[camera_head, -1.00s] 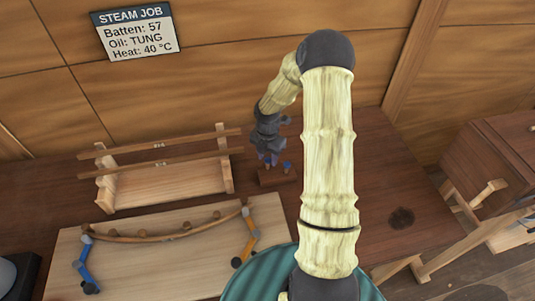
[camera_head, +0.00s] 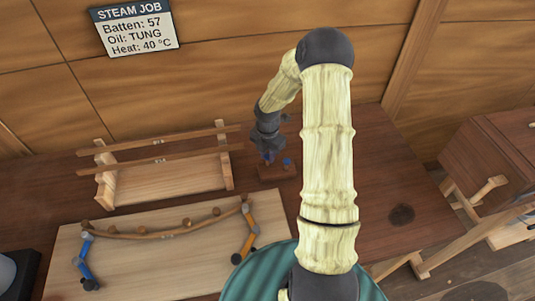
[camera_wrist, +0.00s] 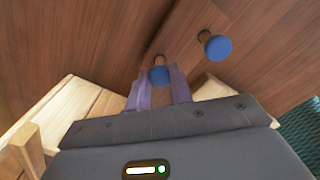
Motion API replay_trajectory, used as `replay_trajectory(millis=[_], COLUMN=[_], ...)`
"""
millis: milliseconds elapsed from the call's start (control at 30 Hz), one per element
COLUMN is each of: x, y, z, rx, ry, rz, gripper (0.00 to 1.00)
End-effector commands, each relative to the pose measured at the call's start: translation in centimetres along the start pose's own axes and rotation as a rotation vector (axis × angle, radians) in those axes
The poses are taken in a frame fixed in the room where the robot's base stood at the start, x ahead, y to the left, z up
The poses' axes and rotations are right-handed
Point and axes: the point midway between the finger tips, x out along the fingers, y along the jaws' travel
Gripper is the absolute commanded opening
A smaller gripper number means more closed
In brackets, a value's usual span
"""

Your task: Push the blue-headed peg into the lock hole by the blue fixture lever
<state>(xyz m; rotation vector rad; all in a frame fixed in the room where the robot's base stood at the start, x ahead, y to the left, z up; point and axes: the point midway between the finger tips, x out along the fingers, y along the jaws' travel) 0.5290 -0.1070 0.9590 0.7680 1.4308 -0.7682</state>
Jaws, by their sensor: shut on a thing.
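My gripper (camera_wrist: 161,92) points down over a small wooden block (camera_head: 277,174) at the back of the bench. Its purple fingers are closed around a blue-headed peg (camera_wrist: 159,75), which stands at the block. A second blue-headed peg (camera_wrist: 217,47) stands upright in the block, apart from the fingers; it also shows in the head view (camera_head: 287,162). The blue fixture lever (camera_head: 82,270) is at the left end of the pale board (camera_head: 185,268). The lock hole by it is too small to make out.
A curved batten (camera_head: 160,236) lies across the board, with an orange lever (camera_head: 246,238) at its right end. A wooden rack (camera_head: 165,180) holding straight battens stands behind the board, left of my gripper. The bench right of my arm is mostly clear.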

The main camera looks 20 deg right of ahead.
Motion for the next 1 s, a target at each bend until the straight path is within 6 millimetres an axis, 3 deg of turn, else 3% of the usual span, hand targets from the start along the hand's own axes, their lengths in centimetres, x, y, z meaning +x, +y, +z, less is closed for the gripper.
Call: replay_trajectory(millis=[1000], x=[-3.5], y=[0.0], z=[0.0], rx=[0.0], ry=[0.0], rz=[0.0], gripper=[0.04])
